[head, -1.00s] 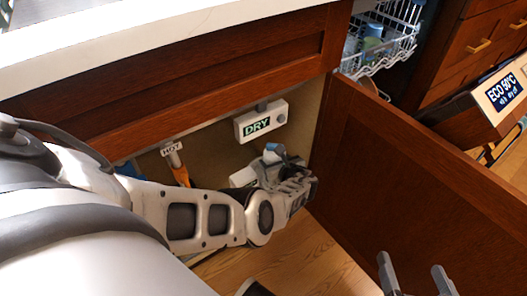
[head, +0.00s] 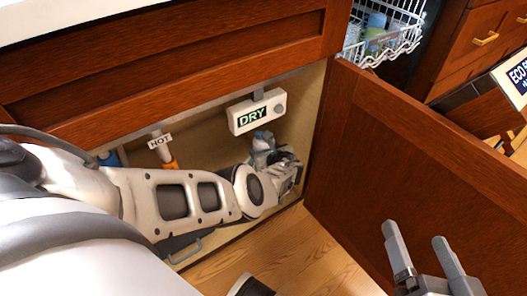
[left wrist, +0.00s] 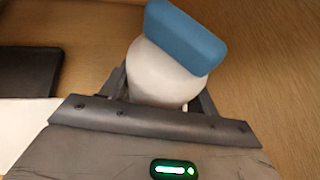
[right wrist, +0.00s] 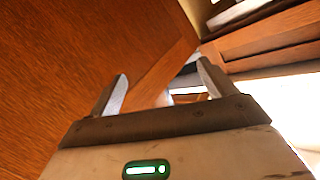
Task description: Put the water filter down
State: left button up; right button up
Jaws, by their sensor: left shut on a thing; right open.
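The water filter (left wrist: 165,75) is a white rounded body with a blue cap, seen close up in the left wrist view. My left gripper (left wrist: 160,100) is shut on its white body. In the head view my left gripper (head: 280,165) is inside the open under-sink cabinet, below the DRY box, and its wrist hides most of the filter; only the blue cap (head: 262,137) shows. I cannot tell whether the filter touches the cabinet floor. My right gripper (head: 418,245) is open and empty in front of the open cabinet door; it also shows in the right wrist view (right wrist: 165,85).
A DRY box (head: 256,112) hangs inside the cabinet. A pipe tagged HOT (head: 160,148) stands at the left. The open wooden door (head: 400,160) bounds the right side. A white dish rack (head: 385,35) is behind it. A dark thing (left wrist: 28,72) lies left of the filter.

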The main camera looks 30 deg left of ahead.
pick_arm(q)
jog(key=o, duration=0.9)
jog(key=shift+f, duration=0.2)
jog(key=shift+c, duration=0.2)
jog(key=o, duration=0.4)
jog(key=shift+r, duration=0.1)
pick_arm(e)
jog(key=shift+r, duration=0.1)
pick_arm(q)
jog(key=p+v, duration=0.8)
jog(key=v, duration=0.4)
jog(key=shift+r+p, duration=0.1)
jog(key=shift+p, duration=0.25)
pick_arm(e)
jog(key=f+g+h, duration=0.1)
jog(key=d+f+g+h, duration=0.1)
jog(key=f, duration=0.1)
jog(key=d+f+n+g+h, duration=0.1)
jog(key=shift+s+d+f, duration=0.25)
jog(key=shift+s, duration=0.05)
